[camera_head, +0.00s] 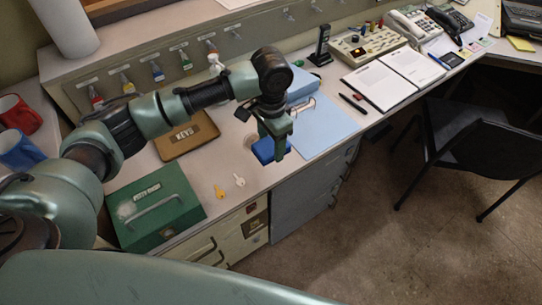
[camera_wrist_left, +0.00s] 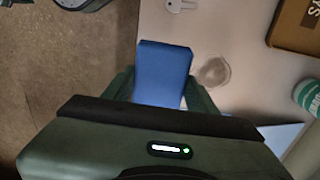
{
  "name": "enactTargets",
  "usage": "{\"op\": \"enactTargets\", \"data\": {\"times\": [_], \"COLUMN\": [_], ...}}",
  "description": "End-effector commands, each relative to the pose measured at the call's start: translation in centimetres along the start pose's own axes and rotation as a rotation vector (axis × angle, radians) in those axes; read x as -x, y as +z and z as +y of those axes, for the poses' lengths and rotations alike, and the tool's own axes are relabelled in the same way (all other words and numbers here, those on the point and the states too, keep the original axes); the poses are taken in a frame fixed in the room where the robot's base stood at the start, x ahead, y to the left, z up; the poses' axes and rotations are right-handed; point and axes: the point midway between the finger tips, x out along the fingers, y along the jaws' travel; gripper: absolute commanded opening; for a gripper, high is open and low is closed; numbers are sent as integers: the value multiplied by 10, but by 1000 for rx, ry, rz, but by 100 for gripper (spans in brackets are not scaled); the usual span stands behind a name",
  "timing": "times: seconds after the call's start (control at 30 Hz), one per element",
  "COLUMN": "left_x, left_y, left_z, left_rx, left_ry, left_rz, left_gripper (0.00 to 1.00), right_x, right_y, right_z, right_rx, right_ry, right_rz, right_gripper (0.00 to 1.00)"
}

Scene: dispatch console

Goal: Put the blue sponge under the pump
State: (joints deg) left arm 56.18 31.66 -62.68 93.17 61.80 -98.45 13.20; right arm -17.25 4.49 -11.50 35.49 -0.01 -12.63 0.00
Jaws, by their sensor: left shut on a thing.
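My left gripper (camera_head: 276,148) is shut on the blue sponge (camera_head: 264,152) and holds it over the desk near its front edge. The sponge (camera_wrist_left: 163,75) also sticks out between the green fingers in the left wrist view. A white top (camera_head: 215,63), which looks like the pump, shows just behind my left arm; the arm hides its lower part. A green and white bottle (camera_wrist_left: 308,95), cut off at the right edge of the left wrist view, may be the same thing. My right gripper is not in view.
A pale round mark or dish (camera_wrist_left: 213,72) lies beside the sponge. The brown KEYS case (camera_head: 187,136), green cash box (camera_head: 153,207) and two loose keys (camera_head: 239,180) lie to the left. A light blue folder (camera_head: 325,127) lies right. A black chair (camera_head: 480,140) stands on the floor.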

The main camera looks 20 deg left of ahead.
Motion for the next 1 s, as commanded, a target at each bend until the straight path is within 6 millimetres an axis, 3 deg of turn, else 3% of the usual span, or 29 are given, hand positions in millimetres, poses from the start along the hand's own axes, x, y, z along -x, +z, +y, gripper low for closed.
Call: {"op": "enactTargets", "data": {"times": [0.03, 0.2, 0.4, 0.6, 0.77, 0.87, 1.0], "left_x": [17, 63, 100, 114, 115, 112, 106], "left_y": [-1, -1, -1, 0, 6, 21, 56], "left_z": [0, 0, 0, 0, 1, 4, 17], "left_rx": [-2, -1, -1, -1, 31, 117, 307], "left_ry": [-1, -2, 0, 1, -3, -10, -16], "left_rz": [5, 4, 2, -1, 1, 9, 19], "left_gripper": [19, 19, 19, 19, 19, 19, 19], "right_x": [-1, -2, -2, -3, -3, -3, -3], "right_y": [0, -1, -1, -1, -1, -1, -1], "right_z": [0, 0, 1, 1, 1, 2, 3], "right_rx": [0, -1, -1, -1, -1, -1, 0], "right_ry": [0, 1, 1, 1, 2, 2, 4], "right_rz": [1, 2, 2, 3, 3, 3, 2], "right_gripper": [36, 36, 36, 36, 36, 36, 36]}}
